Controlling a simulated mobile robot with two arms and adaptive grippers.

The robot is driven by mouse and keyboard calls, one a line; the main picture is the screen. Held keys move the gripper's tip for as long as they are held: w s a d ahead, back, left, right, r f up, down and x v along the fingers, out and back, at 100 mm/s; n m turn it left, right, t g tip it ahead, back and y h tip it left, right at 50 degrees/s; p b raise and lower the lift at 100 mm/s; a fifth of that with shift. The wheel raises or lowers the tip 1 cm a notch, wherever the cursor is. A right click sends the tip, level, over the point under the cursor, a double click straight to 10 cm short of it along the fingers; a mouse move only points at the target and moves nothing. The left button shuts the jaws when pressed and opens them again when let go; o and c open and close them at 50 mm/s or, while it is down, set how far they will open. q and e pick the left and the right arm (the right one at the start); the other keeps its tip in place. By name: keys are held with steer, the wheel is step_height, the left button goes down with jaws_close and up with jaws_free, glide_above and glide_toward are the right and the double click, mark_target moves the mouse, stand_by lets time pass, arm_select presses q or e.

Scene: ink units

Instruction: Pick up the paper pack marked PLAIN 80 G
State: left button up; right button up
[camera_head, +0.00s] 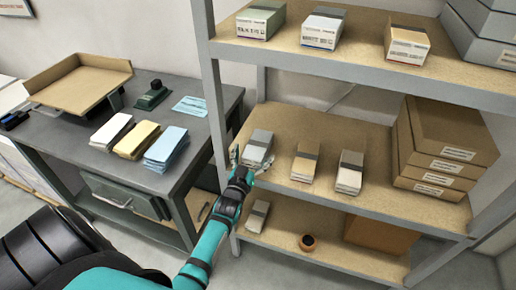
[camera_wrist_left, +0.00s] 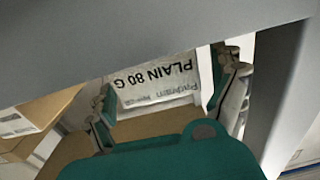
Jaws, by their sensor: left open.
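The paper pack marked PLAIN 80 G (camera_wrist_left: 155,80) is white, and its label reads upside down in the left wrist view. In the head view it appears to be the grey-topped pack (camera_head: 259,141) at the left end of the middle shelf. My left gripper (camera_head: 248,161) is open at the front of this pack. In the left wrist view its two fingers (camera_wrist_left: 165,95) stand to either side of the label, with no clear grip on it. Part of the pack is hidden by the shelf above in the wrist view. My right gripper is not in view.
The rack's upright post (camera_head: 213,95) stands close left of my gripper, and the upper shelf (camera_head: 330,70) overhangs it. Two more packs, one tan (camera_head: 305,162) and one white (camera_head: 350,172), stand to the right. A dark desk (camera_head: 75,150) holds paper stacks at left.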

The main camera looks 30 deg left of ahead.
mark_target(258, 149)
arm_select(q)
steer(key=shift+x, duration=1.25)
steer(key=shift+f, duration=0.1)
steer(key=c, duration=1.5)
